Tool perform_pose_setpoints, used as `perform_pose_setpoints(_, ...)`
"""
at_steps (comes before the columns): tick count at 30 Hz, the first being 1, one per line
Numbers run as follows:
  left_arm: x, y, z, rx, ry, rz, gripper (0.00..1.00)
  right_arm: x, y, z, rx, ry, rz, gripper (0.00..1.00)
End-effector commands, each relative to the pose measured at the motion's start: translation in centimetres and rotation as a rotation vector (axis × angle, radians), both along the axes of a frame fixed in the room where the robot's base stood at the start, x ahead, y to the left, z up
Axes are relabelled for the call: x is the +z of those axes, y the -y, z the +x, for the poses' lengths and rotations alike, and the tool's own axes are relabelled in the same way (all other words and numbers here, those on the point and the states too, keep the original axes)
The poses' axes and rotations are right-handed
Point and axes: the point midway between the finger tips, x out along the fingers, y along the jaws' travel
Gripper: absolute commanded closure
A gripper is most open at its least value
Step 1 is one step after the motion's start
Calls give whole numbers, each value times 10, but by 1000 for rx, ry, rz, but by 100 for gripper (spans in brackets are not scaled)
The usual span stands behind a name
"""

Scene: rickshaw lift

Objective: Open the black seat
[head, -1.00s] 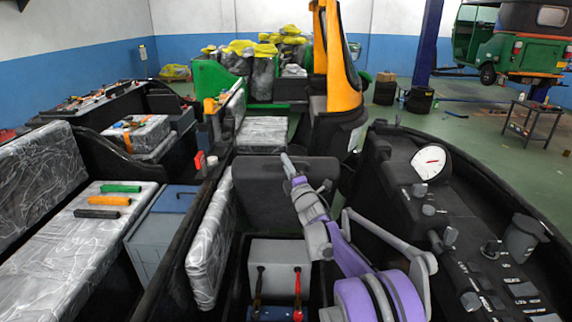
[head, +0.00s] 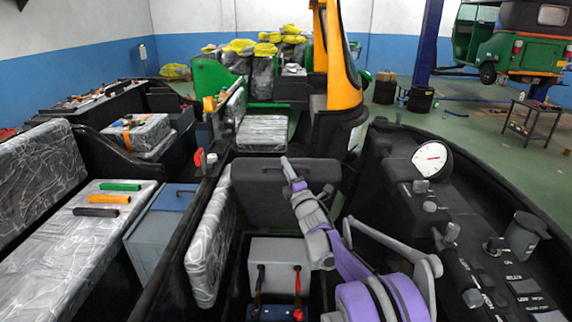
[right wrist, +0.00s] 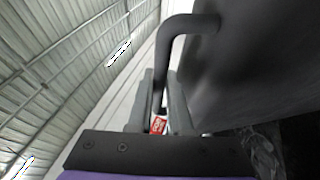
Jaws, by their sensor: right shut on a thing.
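The black seat (head: 258,190) is a dark padded panel standing roughly upright in the middle of the head view, behind a grey box. My right gripper (head: 287,170) reaches up from the lower right to its top edge. In the right wrist view, a dark bent handle bar (right wrist: 172,45) on the seat's dark panel (right wrist: 235,65) runs down between the two grey fingers of the right gripper (right wrist: 160,98). The gripper is shut on this handle. The arm hides part of the seat's right side. My left gripper is not in view.
The grey box (head: 277,249), with red and black battery clamps before it, sits below the seat. A control panel with a white gauge (head: 430,159) is at the right. A wrapped cushion (head: 210,245) stands close to the left. Open floor (head: 465,135) lies at the far right.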

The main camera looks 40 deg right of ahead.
Motion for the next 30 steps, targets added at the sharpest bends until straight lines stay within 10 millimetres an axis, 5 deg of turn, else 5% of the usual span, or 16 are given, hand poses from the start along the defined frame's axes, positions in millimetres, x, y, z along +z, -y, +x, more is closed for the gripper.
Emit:
perform_pose_setpoints(5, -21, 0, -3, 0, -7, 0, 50, -23, -20, -23, 0, 43, -38, 100)
perform_pose_setpoints(16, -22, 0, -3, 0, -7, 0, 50, -23, -25, -30, -3, 57, -50, 100)
perform_pose_setpoints(17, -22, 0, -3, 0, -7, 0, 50, -23, -25, -30, -3, 57, -50, 81)
perform_pose_setpoints(19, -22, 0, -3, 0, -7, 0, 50, -23, -25, -30, -3, 57, -50, 70)
perform_pose_setpoints(30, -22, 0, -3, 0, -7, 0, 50, -25, -26, -34, -3, 58, -50, 70)
